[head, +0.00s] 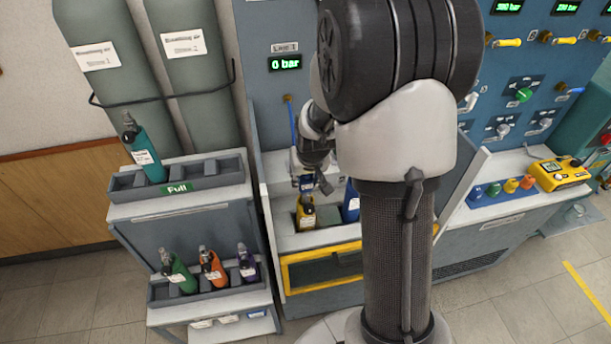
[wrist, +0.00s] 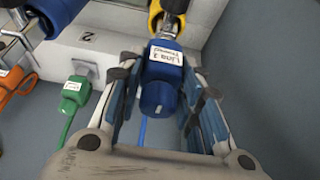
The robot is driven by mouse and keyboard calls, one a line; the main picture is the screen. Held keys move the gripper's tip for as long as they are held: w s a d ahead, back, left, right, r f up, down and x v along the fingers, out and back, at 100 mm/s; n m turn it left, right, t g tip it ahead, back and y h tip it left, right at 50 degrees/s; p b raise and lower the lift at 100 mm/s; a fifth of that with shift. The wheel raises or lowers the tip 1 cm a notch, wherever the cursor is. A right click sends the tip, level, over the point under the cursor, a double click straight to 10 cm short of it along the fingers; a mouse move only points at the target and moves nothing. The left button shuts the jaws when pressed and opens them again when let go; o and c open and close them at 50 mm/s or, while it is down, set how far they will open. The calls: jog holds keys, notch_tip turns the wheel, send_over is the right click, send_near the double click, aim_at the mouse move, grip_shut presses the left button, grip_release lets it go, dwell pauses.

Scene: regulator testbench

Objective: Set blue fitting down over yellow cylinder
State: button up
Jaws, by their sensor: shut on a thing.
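The blue fitting (wrist: 161,88), with a white line label, is between the fingers of my gripper (wrist: 160,98) in the wrist view. My gripper is shut on it. In the head view the gripper (head: 314,180) is just above the yellow cylinder (head: 306,214), which stands upright in the bench bay. The yellow cylinder's top and metal valve (wrist: 174,22) show beyond the fitting in the wrist view, roughly in line with it. I cannot tell whether fitting and valve touch. A blue hose (wrist: 143,128) runs from the fitting.
A blue cylinder (head: 350,203) stands right of the yellow one. In the wrist view, green (wrist: 74,97) and orange (wrist: 13,79) fittings hang at left. A rack at left holds a teal cylinder (head: 143,151) above and green, orange and purple ones below. My arm hides part of the bench.

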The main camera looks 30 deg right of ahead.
jog(key=shift+f+b, duration=0.55)
jog(key=shift+f, duration=0.15)
jog(key=o, duration=1.3)
jog(key=v, duration=1.2)
jog(key=s+a+r+n, duration=0.1)
jog(key=s+a+r, duration=0.1)
jog(key=s+a, duration=0.2)
jog(key=s+a+r+n, duration=0.1)
jog(key=s+a+r, duration=0.2)
jog(key=s, duration=0.7)
jog(key=s+a+r+n+y, duration=0.1)
jog(key=s+a+r, duration=0.2)
jog(key=s+a, duration=0.3)
jog(key=shift+s+r, duration=0.15)
jog(key=shift+s, duration=0.6)
